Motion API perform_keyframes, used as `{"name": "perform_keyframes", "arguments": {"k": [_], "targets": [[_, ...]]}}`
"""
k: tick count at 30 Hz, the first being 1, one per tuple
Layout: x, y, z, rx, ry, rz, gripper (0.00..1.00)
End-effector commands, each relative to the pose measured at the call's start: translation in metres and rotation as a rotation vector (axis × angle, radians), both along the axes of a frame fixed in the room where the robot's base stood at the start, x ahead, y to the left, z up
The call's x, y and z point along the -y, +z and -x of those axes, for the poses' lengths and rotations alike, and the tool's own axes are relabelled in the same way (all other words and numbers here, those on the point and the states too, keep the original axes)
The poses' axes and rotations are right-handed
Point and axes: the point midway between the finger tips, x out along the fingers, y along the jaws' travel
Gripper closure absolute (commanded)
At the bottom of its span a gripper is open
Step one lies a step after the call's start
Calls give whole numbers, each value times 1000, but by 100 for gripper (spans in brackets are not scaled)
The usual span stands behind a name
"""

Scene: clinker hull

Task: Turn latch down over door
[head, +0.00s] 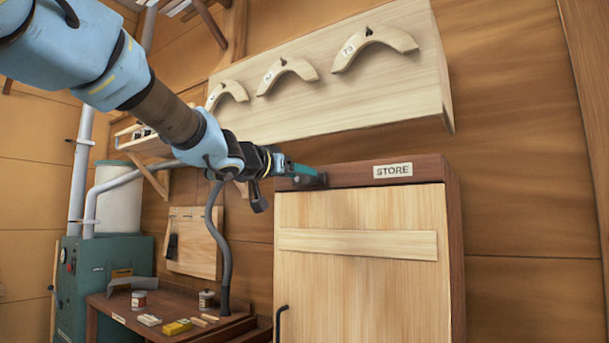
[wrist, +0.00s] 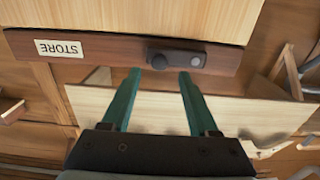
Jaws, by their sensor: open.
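The latch (wrist: 178,54) is a short dark bar lying lengthwise along the dark wooden top rail of the store cabinet, not across the pale door (head: 360,285). In the wrist view a round pivot shows at its right end and a dark knob at its left end. My gripper (wrist: 160,72) is open, with its two teal fingers pointing at the rail. The knob appears between and just beyond the fingertips; I cannot tell whether they touch it. In the head view my gripper (head: 311,174) is at the rail's left part, and the latch is mostly hidden behind it.
A STORE label (head: 393,170) is on the rail. A pale board with curved wooden pieces (head: 375,45) hangs above the cabinet. A workbench (head: 115,312) with tins and small items stands at lower left, beside a green machine (head: 100,265). The wall right of the cabinet is clear.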

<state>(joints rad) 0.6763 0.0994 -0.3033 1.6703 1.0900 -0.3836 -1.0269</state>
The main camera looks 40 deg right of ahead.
Motion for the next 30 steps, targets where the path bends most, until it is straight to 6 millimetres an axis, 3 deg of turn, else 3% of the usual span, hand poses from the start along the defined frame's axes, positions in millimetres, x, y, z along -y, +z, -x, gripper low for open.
{"name": "perform_keyframes", "arguments": {"k": [3, 9, 20, 30], "targets": [[21, 0, -5, -2, -1, 0, 40], [41, 0, -11, -2, 1, 1, 40], [45, 0, -13, 0, 2, 0, 40], [45, 0, -13, 0, 2, 0, 77]]}}
